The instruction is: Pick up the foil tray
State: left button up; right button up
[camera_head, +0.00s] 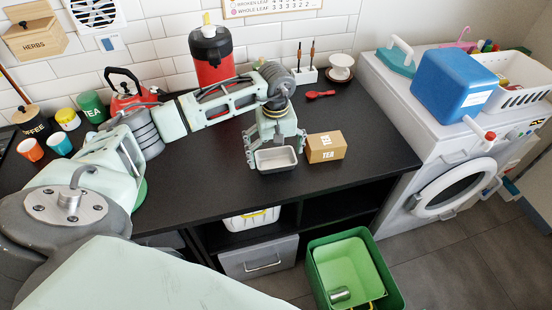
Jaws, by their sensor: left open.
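The foil tray (276,159) is a small silver rectangular tray on the black counter, near its front edge. My left gripper (274,150) comes down over the tray from behind, with one finger at each side of it. The fingers are open; whether they touch the tray's rim I cannot tell. The tray's back edge is partly hidden by the gripper. My right gripper does not show.
A tan tea box (325,147) stands close to the tray's right. A red spoon (320,94) and a red airpot (212,55) are farther back. The counter (215,180) is clear left of the tray. A green bin (345,265) stands on the floor in front.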

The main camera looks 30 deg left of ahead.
pick_arm(q)
jog(key=shift+f, duration=1.1)
jog(key=c, duration=0.7)
jog(key=shift+c, duration=0.2)
jog(key=shift+r, duration=0.15)
